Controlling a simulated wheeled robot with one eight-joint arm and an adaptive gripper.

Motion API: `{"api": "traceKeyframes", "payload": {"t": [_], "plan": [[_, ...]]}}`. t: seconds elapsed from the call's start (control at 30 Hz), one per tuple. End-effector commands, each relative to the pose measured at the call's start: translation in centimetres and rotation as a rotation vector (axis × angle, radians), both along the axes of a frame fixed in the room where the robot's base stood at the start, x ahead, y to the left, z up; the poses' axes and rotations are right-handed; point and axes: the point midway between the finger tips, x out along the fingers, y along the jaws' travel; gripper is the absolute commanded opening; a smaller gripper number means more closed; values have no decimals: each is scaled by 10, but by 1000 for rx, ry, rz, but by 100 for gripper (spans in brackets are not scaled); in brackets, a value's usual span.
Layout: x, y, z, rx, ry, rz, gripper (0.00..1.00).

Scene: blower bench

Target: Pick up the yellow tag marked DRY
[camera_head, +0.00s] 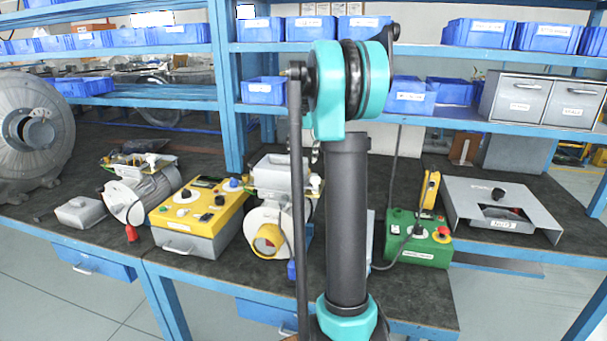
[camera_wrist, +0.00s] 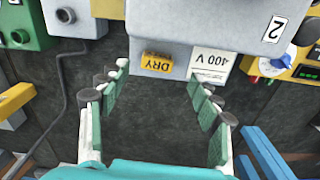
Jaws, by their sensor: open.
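The yellow tag marked DRY (camera_wrist: 157,62) shows upside down in the wrist view, on or against the near face of a grey box (camera_wrist: 192,15). It is left of a white 400 V label (camera_wrist: 211,66). My gripper (camera_wrist: 160,88) is open and empty, its green-padded fingers spread to either side below the tag in the picture. The tag lies between the finger lines and is apart from them. In the head view my arm stands in front of the middle of the bench, and I cannot make out the tag or my fingertips there.
A green control box (camera_head: 420,237) stands right of my arm, with a grey metal housing (camera_head: 500,208) beyond. A yellow control box (camera_head: 200,215) and a blower unit (camera_head: 270,212) stand left. A dark cable (camera_wrist: 62,90) runs at the wrist view's left. Blue shelves rise behind.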

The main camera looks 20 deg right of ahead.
Motion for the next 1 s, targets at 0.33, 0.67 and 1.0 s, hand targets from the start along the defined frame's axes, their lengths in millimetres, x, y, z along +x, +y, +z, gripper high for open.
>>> {"api": "traceKeyframes", "payload": {"t": [0.33,0.67,1.0], "plan": [[0,-5,-37,0,0,0,64],[0,-4,-55,0,0,0,64],[0,-4,-55,0,0,0,34]]}}
